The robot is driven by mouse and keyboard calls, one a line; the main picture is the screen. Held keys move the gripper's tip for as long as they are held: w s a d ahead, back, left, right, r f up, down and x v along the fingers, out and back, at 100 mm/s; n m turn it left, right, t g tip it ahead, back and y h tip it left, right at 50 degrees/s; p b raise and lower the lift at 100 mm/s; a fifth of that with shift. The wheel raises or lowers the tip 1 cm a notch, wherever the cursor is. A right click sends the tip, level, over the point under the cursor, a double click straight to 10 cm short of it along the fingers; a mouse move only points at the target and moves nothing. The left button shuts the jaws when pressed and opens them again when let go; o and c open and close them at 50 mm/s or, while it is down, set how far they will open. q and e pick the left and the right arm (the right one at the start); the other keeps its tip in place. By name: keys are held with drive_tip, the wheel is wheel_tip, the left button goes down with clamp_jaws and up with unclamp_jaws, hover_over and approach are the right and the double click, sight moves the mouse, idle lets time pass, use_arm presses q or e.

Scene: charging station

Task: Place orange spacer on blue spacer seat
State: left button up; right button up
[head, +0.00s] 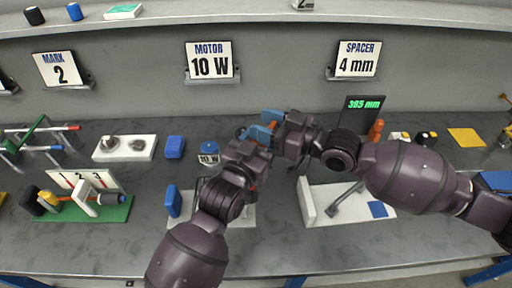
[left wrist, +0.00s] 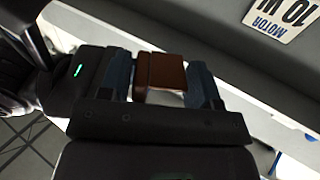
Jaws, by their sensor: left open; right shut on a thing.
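The orange spacer (left wrist: 160,75) is a brownish-orange block between the blue fingers of my left gripper (left wrist: 158,90) in the left wrist view. In the head view only a small orange part (head: 273,125) shows between the grippers. My left gripper (head: 264,127) is open around the spacer, its fingers very close to its sides. My right gripper (head: 281,125) meets it from the right and is shut on the spacer; its fingertips are mostly hidden. The blue spacer seat (head: 378,209) looks like a flat blue square on the white fixture at right.
The white fixture (head: 345,213) has an upright wall at its left and a dark bar on it. A display (head: 362,112) reading about 385 mm stands behind. An orange object (head: 375,130) is beside it. A green stand (head: 115,210) is at left. Bench surface (head: 140,235) at front left is clear.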

use_arm(q)
drive_tip(key=c, duration=0.4)
drive_tip(key=shift+c, duration=0.8)
use_arm(e)
drive_tip(key=o, duration=1)
drive_tip(key=shift+d, duration=0.1)
